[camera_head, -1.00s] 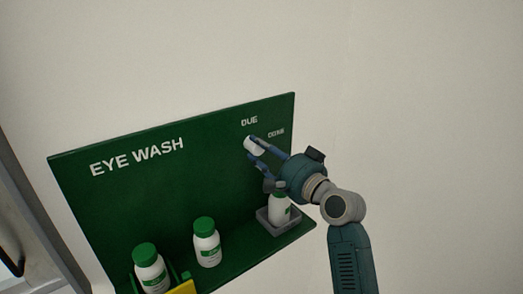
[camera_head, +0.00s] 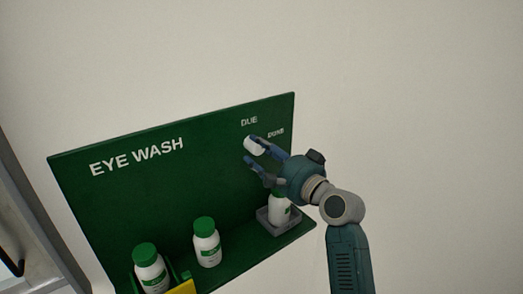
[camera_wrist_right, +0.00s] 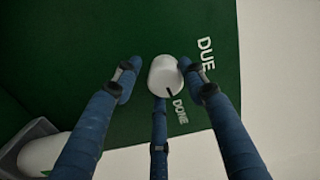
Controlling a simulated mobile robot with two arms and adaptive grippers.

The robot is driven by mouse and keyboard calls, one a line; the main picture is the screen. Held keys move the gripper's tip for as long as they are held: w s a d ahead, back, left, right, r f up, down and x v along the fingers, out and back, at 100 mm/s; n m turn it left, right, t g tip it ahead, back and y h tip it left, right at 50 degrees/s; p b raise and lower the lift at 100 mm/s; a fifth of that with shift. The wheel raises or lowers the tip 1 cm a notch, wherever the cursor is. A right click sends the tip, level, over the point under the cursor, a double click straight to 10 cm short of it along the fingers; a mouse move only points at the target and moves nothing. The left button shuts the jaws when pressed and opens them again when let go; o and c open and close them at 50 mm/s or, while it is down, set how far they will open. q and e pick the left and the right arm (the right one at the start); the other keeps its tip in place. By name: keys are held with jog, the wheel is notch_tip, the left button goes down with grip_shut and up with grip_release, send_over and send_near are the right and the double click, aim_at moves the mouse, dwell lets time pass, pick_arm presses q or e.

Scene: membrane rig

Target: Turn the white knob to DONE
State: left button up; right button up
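The white knob (camera_head: 254,145) sits on the upper right of the green EYE WASH board (camera_head: 200,165), below the DUE label (camera_head: 249,122) and left of the DONE label (camera_head: 276,132). In the right wrist view the knob (camera_wrist_right: 164,74) has a dark pointer mark at its edge, facing the DONE label (camera_wrist_right: 180,111). My right gripper (camera_head: 252,153) is open, its blue fingers spread around the knob. In the wrist view a clear gap shows on the left; the right finger is close to the knob, and contact is unclear. My left gripper is not in view.
A white bottle (camera_head: 279,208) stands in a grey holder (camera_head: 268,224) below my right gripper. Two more green-capped bottles (camera_head: 207,243) (camera_head: 150,268) stand further left on the green shelf, with a yellow item (camera_head: 182,287) nearby. The wall right of the board is bare.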

jog(key=shift+o, duration=0.4)
jog(key=shift+r, duration=0.15)
jog(key=v, duration=1.2)
